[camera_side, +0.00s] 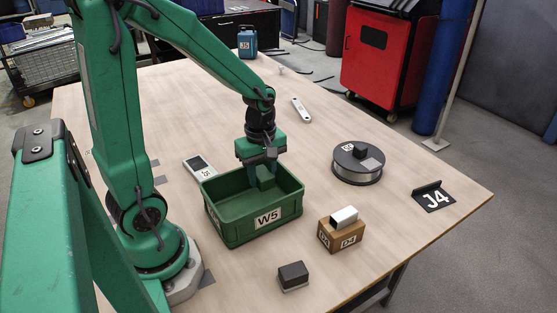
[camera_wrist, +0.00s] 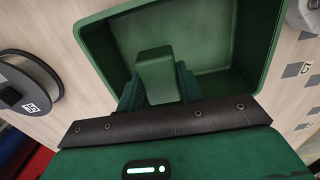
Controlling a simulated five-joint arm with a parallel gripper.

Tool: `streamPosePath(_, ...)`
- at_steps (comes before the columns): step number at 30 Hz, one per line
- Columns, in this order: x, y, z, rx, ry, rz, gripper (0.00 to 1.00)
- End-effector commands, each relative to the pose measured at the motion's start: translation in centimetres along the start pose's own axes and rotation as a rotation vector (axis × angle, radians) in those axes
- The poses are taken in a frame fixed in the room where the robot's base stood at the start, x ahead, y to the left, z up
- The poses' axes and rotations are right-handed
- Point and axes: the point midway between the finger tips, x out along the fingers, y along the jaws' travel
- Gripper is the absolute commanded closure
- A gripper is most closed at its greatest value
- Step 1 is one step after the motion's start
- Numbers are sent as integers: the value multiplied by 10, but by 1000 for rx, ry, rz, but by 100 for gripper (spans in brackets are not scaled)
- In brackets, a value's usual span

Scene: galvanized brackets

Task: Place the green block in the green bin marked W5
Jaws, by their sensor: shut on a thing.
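The green bin marked W5 (camera_side: 228,224) stands on the table in front of my arm, and its inside also shows in the wrist view (camera_wrist: 213,57). My gripper (camera_side: 262,172) points down over the bin's opening. It is shut on the green block (camera_side: 266,180), which shows between the two fingers in the wrist view (camera_wrist: 155,70). The block is at about the level of the bin's rim or a little inside it; I cannot tell whether it touches the bin's floor.
A wire spool (camera_side: 358,163) with a small black block on top lies right of the bin. A cardboard box marked D4 (camera_side: 341,236) carries a metal piece. A black block (camera_side: 293,275) lies in front. A J4 sign (camera_side: 434,197) stands at the right edge. A white device (camera_side: 199,167) lies behind the bin.

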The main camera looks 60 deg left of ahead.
Motion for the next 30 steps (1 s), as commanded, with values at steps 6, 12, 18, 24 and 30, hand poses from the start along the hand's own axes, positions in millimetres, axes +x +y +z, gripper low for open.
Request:
streamPosePath(6, 27, 0, 0, 0, -1, -3, 90)
streamPosePath(12, 33, 0, 0, 0, 0, 0, 90)
streamPosePath(18, 37, 0, 0, 0, 0, -1, 90)
streamPosePath(24, 54, -1, 0, 0, -1, -4, 90)
streamPosePath(30, 71, 0, 0, 0, 0, -2, 90)
